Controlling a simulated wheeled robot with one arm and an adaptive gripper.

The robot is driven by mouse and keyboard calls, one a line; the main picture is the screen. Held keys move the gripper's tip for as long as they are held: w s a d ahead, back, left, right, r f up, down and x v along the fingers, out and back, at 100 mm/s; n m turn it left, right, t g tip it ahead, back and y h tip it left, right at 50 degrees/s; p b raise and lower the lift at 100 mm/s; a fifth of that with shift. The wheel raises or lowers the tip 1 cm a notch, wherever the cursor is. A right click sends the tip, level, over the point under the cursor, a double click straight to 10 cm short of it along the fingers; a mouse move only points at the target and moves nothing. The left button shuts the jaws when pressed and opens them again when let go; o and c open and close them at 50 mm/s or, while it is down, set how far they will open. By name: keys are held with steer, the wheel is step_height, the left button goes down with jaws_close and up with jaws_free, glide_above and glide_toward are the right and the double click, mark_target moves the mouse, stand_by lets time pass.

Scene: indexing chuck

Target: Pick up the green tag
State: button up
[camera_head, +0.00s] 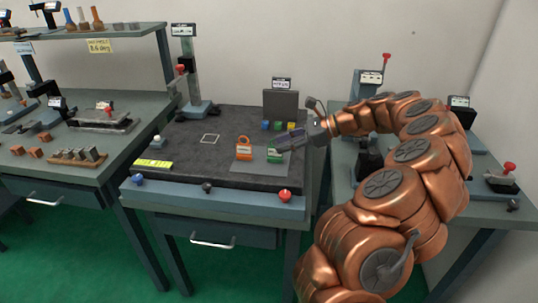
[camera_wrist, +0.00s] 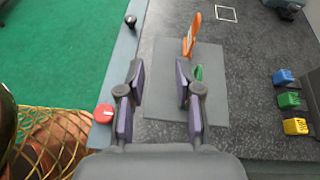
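The green tag (camera_head: 274,155) stands on a grey mat (camera_head: 256,164), to the right of an orange tag (camera_head: 243,150). My gripper (camera_head: 285,143) is just above and beside the green tag and partly covers it in the head view. In the wrist view my gripper (camera_wrist: 161,80) is open, with nothing between its fingers. There the green tag (camera_wrist: 198,72) shows as a small piece just right of the right finger, the rest hidden behind it. The orange tag (camera_wrist: 191,36) is farther up. I cannot tell whether a finger touches the green tag.
Blue (camera_wrist: 284,77), green (camera_wrist: 289,100) and yellow (camera_wrist: 295,126) blocks sit to the right of the mat in the wrist view. A red knob (camera_wrist: 103,113) is on the bench's front edge. A post stand (camera_head: 193,85) rises at the back left. Dark bench top left of the mat is mostly clear.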

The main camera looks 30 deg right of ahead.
steer(key=d+f+m, duration=0.1)
steer(key=d+t, duration=0.1)
steer(key=d, duration=0.1)
steer(key=d+f+m, duration=0.1)
steer(key=d, duration=0.1)
steer(key=shift+w+d+f+m+h, duration=0.15)
steer(key=shift+f+m+h, duration=0.15)
steer(key=shift+w+d+p+x, duration=0.1)
steer(key=shift+p+x, duration=0.1)
steer(key=shift+x, duration=1.1)
steer(key=shift+w+d+p+x, duration=0.1)
steer(key=shift+w+p+x, duration=0.1)
steer(key=shift+x, duration=1.1)
steer(key=shift+w+d+p+x, duration=0.1)
steer(key=shift+p+x, duration=0.1)
steer(key=shift+x, duration=1.1)
steer(key=shift+s, duration=0.1)
jaws_close()
